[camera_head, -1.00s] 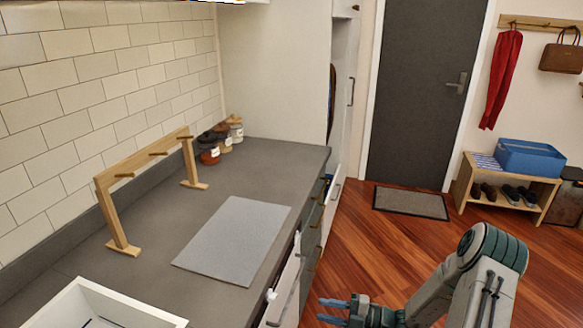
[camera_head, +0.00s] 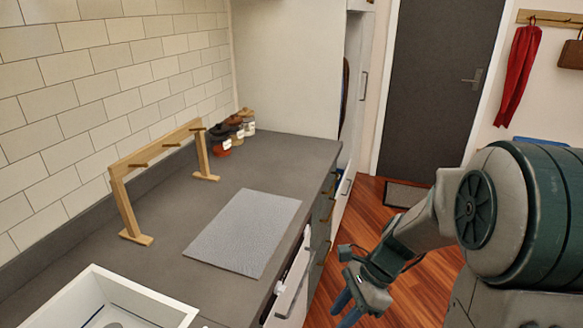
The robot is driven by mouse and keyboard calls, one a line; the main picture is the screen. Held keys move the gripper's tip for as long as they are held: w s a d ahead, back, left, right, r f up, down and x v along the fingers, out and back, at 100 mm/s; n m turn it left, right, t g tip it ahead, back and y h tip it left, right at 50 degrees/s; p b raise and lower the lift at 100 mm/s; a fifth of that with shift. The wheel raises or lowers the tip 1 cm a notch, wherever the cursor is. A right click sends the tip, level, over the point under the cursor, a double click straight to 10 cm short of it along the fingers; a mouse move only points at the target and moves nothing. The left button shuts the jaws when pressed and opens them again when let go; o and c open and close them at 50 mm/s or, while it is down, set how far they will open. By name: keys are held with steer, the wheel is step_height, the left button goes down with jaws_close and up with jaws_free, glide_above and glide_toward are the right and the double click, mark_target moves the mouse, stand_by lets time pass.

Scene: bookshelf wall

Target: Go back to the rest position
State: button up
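My gripper (camera_head: 343,311) is at the lower right of the head view, in front of the counter's right edge and over the wooden floor. Its blue fingers point down and to the left, with a gap between them. They look open, and nothing shows between them. My arm is folded up at the right and covers much of that side of the view.
The grey counter (camera_head: 165,225) carries a wooden peg rack (camera_head: 150,153), a grey mat (camera_head: 243,232), several jars (camera_head: 222,146) and a white sink or tray (camera_head: 150,308). A drawer front (camera_head: 292,290) lies close left of my gripper. Behind are a dark door (camera_head: 440,90) and a doormat (camera_head: 404,194).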

steer(key=s+d+r+n+t+h, duration=0.2)
steer(key=s+r+n+h, duration=0.1)
steer(key=n, duration=0.5)
steer(key=s+d+r+n+t+h, duration=0.2)
steer(key=s+r+n+t+h, duration=0.1)
steer(key=r+n, duration=0.3)
steer(key=shift+s+d+r+n, duration=0.25)
steer(key=shift+s+n, duration=0.45)
steer(key=shift+n, duration=0.4)
steer(key=shift+a, duration=0.1)
stand_by(0.3)
